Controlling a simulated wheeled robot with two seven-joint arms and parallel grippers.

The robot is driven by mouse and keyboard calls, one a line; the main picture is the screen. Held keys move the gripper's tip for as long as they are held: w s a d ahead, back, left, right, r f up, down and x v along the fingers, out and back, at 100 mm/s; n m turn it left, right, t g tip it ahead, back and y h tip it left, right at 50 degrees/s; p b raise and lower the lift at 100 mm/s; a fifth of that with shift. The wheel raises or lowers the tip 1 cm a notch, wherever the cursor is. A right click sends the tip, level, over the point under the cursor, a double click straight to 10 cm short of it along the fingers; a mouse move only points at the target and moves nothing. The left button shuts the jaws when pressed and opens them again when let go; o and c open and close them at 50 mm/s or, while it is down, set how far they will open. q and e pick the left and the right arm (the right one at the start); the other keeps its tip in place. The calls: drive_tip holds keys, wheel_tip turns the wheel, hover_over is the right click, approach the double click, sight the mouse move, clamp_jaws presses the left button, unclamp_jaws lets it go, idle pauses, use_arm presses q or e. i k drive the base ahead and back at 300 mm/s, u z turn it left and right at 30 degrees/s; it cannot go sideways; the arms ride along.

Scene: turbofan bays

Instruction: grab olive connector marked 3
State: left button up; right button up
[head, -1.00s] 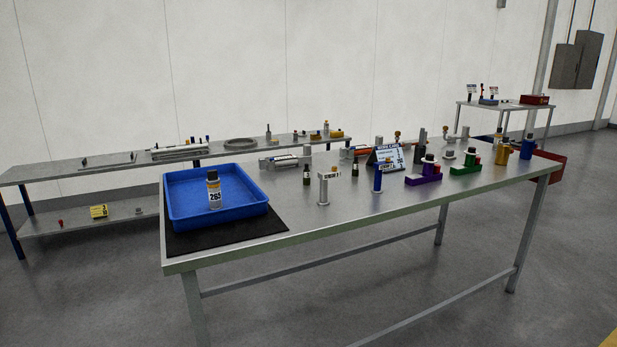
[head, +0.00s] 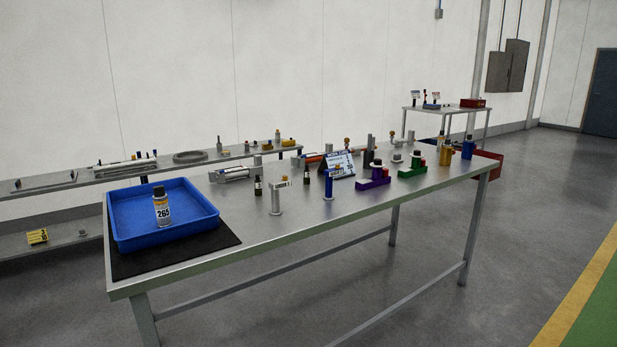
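I cannot pick out an olive connector marked 3; the small parts are too far off to read. Two small dark upright pieces with pale bands, one dark piece (head: 258,187) and another dark piece (head: 307,176), stand on the steel table (head: 262,222); I cannot tell what they are. Neither of my grippers is in view.
A blue tray (head: 121,230) with a can marked 265 (head: 161,208) sits on a black mat (head: 225,238). A purple holder (head: 373,184) and a green holder (head: 412,172) stand farther right. A long bench runs behind. Floor at right is clear.

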sight(257, 184)
drive_tip(key=z, duration=1.2)
drive_tip(key=i, duration=2.55)
drive_tip(key=u, duration=3.25)
